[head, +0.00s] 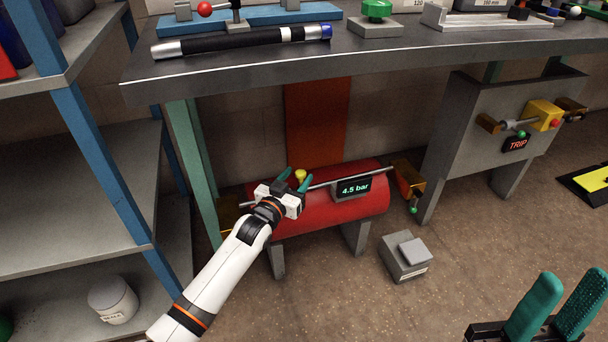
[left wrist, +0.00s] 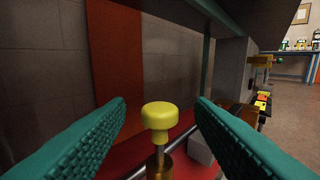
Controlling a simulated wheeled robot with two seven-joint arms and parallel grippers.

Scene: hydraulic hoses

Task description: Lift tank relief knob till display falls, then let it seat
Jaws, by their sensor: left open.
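The red tank (head: 335,208) lies under the workbench, and its display (head: 354,188) reads 4.5 bar. The yellow relief knob (head: 300,175) stands on top of the tank. In the left wrist view the knob (left wrist: 160,118) has a round yellow cap on a thin stem above a brass base (left wrist: 158,166). My left gripper (head: 293,181) is open at the knob, with the knob showing between its green fingers and clear space on both sides. My right gripper (head: 556,306) is at the lower right with its green fingers apart, away from the tank.
The workbench (head: 400,50) overhangs the tank, and its green leg (head: 192,165) stands to the left. A metal rod (head: 325,183) runs along the tank top. A grey box (head: 405,257) sits on the floor in front. A grey cabinet (head: 490,130) with a TRIP display stands at right.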

